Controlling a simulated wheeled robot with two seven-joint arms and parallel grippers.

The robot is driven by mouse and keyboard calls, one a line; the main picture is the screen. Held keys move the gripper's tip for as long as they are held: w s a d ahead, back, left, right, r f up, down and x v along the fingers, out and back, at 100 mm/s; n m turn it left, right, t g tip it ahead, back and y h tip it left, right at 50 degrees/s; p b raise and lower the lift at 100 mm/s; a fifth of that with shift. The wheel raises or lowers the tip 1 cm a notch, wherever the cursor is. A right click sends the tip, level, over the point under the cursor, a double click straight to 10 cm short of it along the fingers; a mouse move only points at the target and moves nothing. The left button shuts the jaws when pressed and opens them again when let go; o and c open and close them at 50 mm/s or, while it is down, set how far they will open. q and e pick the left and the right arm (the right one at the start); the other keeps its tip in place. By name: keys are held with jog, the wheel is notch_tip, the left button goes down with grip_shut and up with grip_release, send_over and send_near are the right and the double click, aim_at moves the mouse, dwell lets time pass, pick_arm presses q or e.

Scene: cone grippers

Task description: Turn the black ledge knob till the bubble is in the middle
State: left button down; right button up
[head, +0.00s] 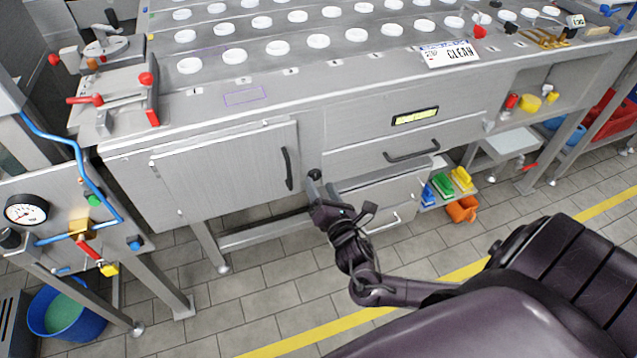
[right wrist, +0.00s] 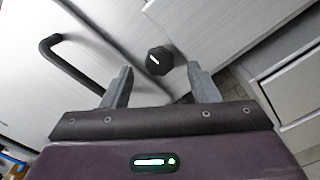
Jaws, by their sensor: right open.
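The black ledge knob (head: 314,175) sits at the lower front edge of the bench, between the cabinet door and the drawer. In the right wrist view the knob (right wrist: 159,60) is a dark faceted piece with a white mark. My right gripper (head: 322,188) is open just in front of it. In the right wrist view the fingers of my right gripper (right wrist: 160,85) stand apart, with the knob beyond and between their tips, not gripped. The yellow level window (head: 415,116) is on the bench front; its bubble is too small to place. My left gripper is out of view.
A cabinet door (head: 220,175) with a black handle is left of the knob; it also shows in the wrist view (right wrist: 35,95). A drawer handle (head: 411,152) is to the right. A lower drawer unit (head: 385,205) stands below. Tiled floor is clear in front.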

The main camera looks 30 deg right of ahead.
aim_at(314, 175)
jog(key=shift+x, duration=1.25)
jog(key=shift+a, duration=0.1)
jog(key=c, duration=1)
jog(key=shift+o, duration=0.2)
